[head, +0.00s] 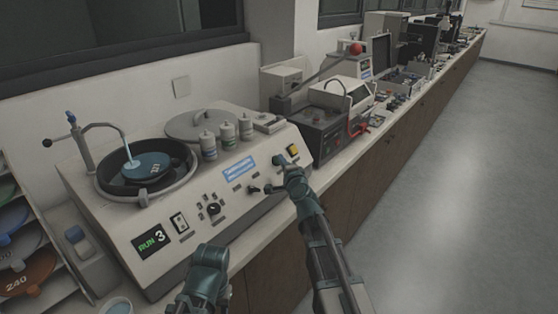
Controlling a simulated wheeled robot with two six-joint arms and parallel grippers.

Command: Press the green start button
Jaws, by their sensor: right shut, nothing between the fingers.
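A cream bench machine (190,235) stands on the counter at left, with a sloping front panel. Its small display (149,242) reads "RUN 3" in green and white. My right gripper (280,161) is shut and empty, with its tips at the right part of this panel, just left of a yellow button (294,150). I cannot tell whether the tips touch the panel. No green button shows; the gripper hides part of the panel. My left arm's teal end (206,272) is low in front of the machine; its fingers cannot be made out.
A dark bowl with a blue disc (147,166) and several grey cylinders top the machine. A rack of discs (28,245) is at far left. The floor (460,190) at right is clear.

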